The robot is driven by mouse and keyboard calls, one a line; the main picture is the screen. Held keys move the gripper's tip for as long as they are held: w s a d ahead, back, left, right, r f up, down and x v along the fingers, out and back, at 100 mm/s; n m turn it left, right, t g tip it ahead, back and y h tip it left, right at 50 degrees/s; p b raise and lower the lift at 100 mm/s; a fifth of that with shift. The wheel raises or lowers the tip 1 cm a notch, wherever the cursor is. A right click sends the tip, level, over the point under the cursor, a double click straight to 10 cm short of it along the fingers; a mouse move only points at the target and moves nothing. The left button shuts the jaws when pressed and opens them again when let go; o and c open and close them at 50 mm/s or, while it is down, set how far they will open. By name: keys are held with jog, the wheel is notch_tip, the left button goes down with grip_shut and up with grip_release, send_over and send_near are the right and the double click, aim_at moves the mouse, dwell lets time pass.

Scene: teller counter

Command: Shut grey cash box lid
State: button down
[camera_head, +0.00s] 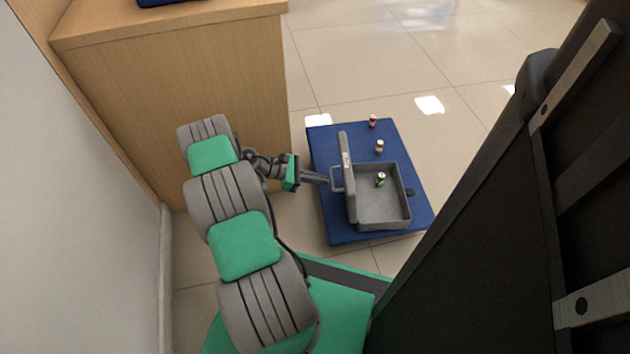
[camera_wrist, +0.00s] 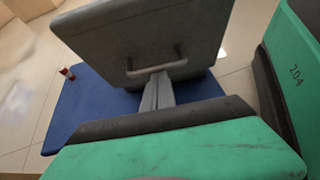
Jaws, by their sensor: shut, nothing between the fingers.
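The grey cash box (camera_head: 382,207) sits on a blue platform (camera_head: 343,236), its inside visible in the head view. Its lid (camera_head: 348,180) stands up, roughly upright, on the box's left side. In the wrist view the lid's outer face (camera_wrist: 150,42) fills the upper middle, with a grey handle (camera_wrist: 157,68) on it. My gripper (camera_head: 325,181) is shut and empty. Its fingertips (camera_wrist: 160,78) are at the handle, on the outer side of the lid; I cannot tell whether they touch it. A green can (camera_head: 381,179) is inside the box.
A red can (camera_head: 373,121) and a white and red can (camera_head: 379,146) stand on the platform behind the box. A wooden counter (camera_head: 170,90) rises at the left. Tiled floor (camera_head: 350,55) is clear beyond the platform.

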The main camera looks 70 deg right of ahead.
jog(key=shift+r, duration=0.15)
jog(key=shift+s+d+r+t+p, duration=0.1)
jog(key=shift+s+r+t+p, duration=0.25)
jog(key=shift+p, duration=0.65)
